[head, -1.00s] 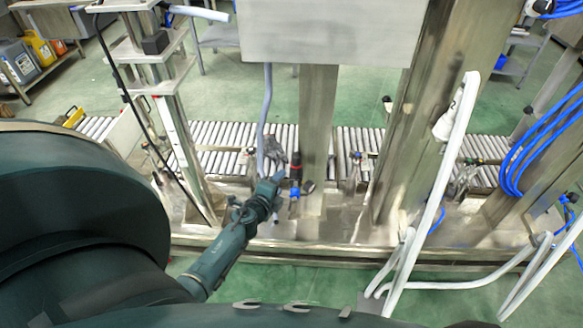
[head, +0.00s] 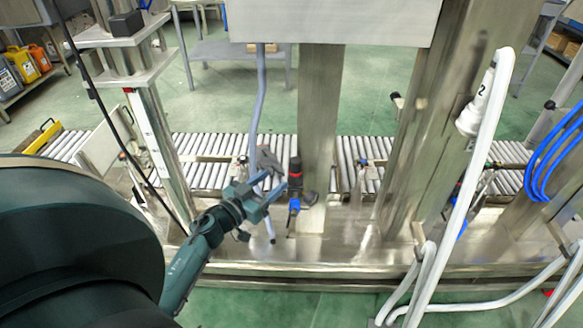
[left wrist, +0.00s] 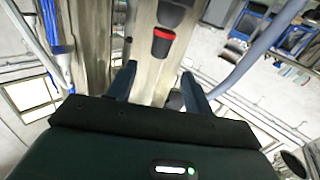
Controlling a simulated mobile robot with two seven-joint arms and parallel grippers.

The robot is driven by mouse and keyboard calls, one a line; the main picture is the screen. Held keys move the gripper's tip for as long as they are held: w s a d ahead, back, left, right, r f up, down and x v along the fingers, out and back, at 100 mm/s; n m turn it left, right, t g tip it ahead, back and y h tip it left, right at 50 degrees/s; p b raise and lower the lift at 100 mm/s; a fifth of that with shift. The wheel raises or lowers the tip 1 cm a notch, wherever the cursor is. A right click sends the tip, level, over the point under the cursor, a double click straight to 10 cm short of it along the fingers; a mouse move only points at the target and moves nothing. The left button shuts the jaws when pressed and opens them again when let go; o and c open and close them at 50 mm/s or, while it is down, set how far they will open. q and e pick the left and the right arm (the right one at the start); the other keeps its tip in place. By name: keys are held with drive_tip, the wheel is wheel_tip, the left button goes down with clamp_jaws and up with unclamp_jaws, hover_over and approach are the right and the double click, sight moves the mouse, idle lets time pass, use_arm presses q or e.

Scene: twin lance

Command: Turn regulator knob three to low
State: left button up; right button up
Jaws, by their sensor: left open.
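A regulator (head: 295,183) with a black knob, a red ring and blue fittings below stands upright in front of a steel post in the head view. I cannot read a number on it. In the left wrist view a black part with a red ring (left wrist: 162,46) shows beyond the fingertips. My left gripper (head: 273,183) is open and empty, just left of the regulator and apparently apart from it. Its two fingers also show spread in the left wrist view (left wrist: 158,70). My right gripper is out of view.
A steel post (head: 319,120) rises behind the regulator, and a grey hose (head: 259,100) hangs behind my left gripper. A roller conveyor (head: 350,150) runs behind. A thick white hose (head: 465,190) and blue hoses (head: 548,160) are at the right. A steel box (head: 335,22) overhangs above.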

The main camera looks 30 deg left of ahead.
sight(293, 166)
use_arm(q)
drive_tip(key=w, duration=0.3)
drive_tip(key=w+b, duration=0.1)
drive_tip(key=w, duration=0.2)
drive_tip(key=w+d, duration=0.1)
drive_tip(key=w, duration=0.1)
drive_tip(key=shift+w+d+b, duration=0.1)
drive_tip(key=shift+w+b, duration=0.2)
drive_tip(key=shift+w, duration=0.1)
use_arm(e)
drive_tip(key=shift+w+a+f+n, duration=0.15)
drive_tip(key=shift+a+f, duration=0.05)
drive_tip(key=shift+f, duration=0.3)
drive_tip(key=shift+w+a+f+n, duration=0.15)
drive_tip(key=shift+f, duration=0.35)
use_arm(q)
drive_tip(key=shift+c, duration=0.5)
